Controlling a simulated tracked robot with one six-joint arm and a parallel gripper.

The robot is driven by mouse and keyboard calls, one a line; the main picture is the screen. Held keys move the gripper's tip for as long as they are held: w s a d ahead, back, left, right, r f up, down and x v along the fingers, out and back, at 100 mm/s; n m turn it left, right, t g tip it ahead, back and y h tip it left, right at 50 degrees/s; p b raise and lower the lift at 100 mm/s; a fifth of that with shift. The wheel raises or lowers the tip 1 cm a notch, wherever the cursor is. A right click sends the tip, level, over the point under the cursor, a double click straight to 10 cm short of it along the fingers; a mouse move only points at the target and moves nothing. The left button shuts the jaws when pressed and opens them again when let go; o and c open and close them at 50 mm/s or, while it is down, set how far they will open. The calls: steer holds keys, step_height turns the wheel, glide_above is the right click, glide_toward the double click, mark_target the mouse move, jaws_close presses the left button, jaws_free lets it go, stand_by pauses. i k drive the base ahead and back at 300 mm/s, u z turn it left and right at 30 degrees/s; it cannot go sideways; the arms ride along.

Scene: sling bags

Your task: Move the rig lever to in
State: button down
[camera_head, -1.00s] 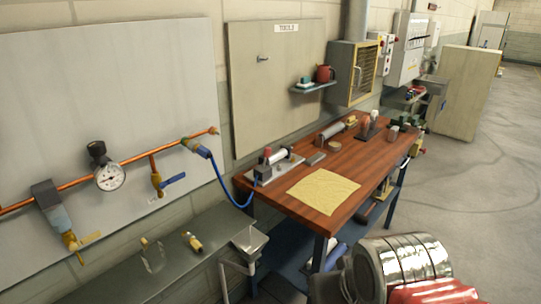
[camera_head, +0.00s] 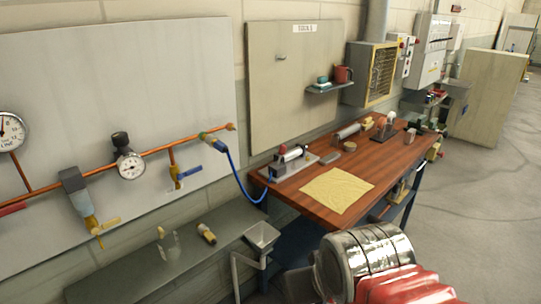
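A small rig on a grey plate (camera_head: 292,162) sits at the near left corner of the wooden workbench. It carries a pale cylinder and a red-topped part (camera_head: 283,150), and a blue hose (camera_head: 235,180) runs to it from the wall pipe. I cannot make out which part is its lever or how it is set. Silver and red parts of my own body show at the bottom right. My gripper's fingers are not in view.
The copper wall pipe (camera_head: 50,180) carries a gauge (camera_head: 131,166), a blue-handled valve (camera_head: 188,173) and a yellow-handled valve (camera_head: 104,227). A grey counter (camera_head: 135,275) stands below. A yellow cloth (camera_head: 337,190) lies on the workbench (camera_head: 400,158). Open floor (camera_head: 480,220) lies right.

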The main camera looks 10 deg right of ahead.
mark_target(282, 148)
steer(key=u, duration=3.7)
steer(key=k, duration=1.65)
